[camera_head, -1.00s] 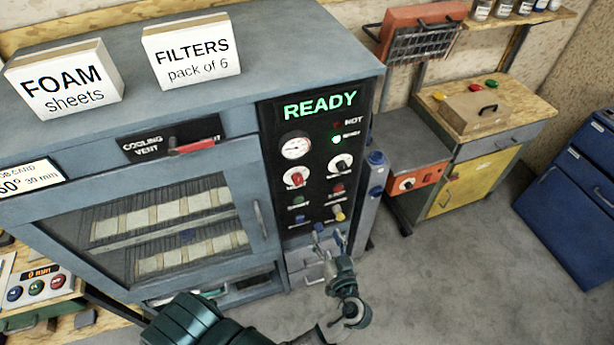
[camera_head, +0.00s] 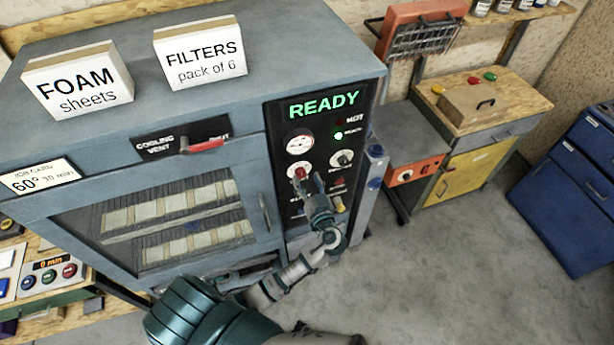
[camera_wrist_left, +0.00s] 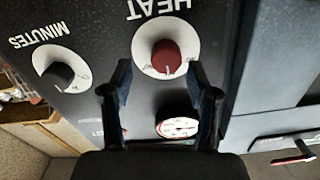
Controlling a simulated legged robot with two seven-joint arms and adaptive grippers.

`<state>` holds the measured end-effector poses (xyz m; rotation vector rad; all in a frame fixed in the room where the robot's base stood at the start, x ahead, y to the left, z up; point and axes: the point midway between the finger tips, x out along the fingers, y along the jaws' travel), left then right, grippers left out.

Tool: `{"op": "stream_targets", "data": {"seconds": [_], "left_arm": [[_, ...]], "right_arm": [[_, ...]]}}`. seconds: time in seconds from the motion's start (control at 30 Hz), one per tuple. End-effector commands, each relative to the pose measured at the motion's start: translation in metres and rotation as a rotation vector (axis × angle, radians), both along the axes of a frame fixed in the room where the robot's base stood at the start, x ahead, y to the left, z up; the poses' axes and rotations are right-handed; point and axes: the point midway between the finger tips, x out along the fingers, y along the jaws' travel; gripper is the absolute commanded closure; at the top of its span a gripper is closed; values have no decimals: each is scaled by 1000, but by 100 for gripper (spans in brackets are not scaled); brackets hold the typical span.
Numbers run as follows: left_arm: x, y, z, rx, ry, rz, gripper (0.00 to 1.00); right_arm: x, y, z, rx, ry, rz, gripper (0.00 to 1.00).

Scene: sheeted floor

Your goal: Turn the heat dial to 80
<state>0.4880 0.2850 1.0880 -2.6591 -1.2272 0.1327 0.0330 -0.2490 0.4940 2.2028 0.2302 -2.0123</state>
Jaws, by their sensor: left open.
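The heat dial (camera_head: 299,171) is a red knob on a white disc, on the dark control panel of the grey oven. It shows upside down in the left wrist view (camera_wrist_left: 166,56), under the word HEAT. My left gripper (camera_head: 309,181) is open at the panel, its fingers partly covering the dial in the head view. In the left wrist view its fingertips (camera_wrist_left: 159,72) stand either side of the dial's lower part, with nothing held. Contact cannot be told. The scale numbers are too small to read. My right gripper is not in view.
The minutes dial (camera_head: 342,158) is beside the heat dial, and a round gauge (camera_head: 299,144) is above it. The display (camera_head: 323,104) reads READY. A job card (camera_head: 38,177) reads 60°, 30 min. A red-handled cooling vent slider (camera_head: 203,146) is left of the panel.

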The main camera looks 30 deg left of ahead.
Motion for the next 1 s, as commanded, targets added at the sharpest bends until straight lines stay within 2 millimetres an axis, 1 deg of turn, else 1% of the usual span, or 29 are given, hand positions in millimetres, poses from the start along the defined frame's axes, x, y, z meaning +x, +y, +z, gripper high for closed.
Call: {"op": "stream_targets", "data": {"seconds": [0.03, 0.13, 0.4, 0.47, 0.5, 0.57, 0.6, 0.63, 0.67, 0.83, 1.0], "left_arm": [[3, 5, 0, 1, 1, 1, 40], [5, 9, 0, 0, 1, 0, 40], [6, 3, 1, 4, 2, 1, 40], [6, 2, 1, 6, 0, 0, 55], [6, 1, 1, 6, 1, 0, 65], [6, 0, 1, 6, 1, 0, 80], [6, 1, 1, 6, 1, 0, 90], [6, 1, 1, 6, 1, 0, 98], [6, 1, 1, 6, 1, -1, 100], [6, 2, 1, 4, 2, -6, 100], [6, 2, 1, 21, 23, -4, 100]], "right_arm": [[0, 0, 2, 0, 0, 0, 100], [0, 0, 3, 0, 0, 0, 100], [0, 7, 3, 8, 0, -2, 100], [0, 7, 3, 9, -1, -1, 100], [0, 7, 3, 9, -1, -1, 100], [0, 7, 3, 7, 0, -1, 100], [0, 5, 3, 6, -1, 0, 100], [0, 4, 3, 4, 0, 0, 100], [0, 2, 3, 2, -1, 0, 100], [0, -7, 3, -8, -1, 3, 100], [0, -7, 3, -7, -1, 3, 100]]}}
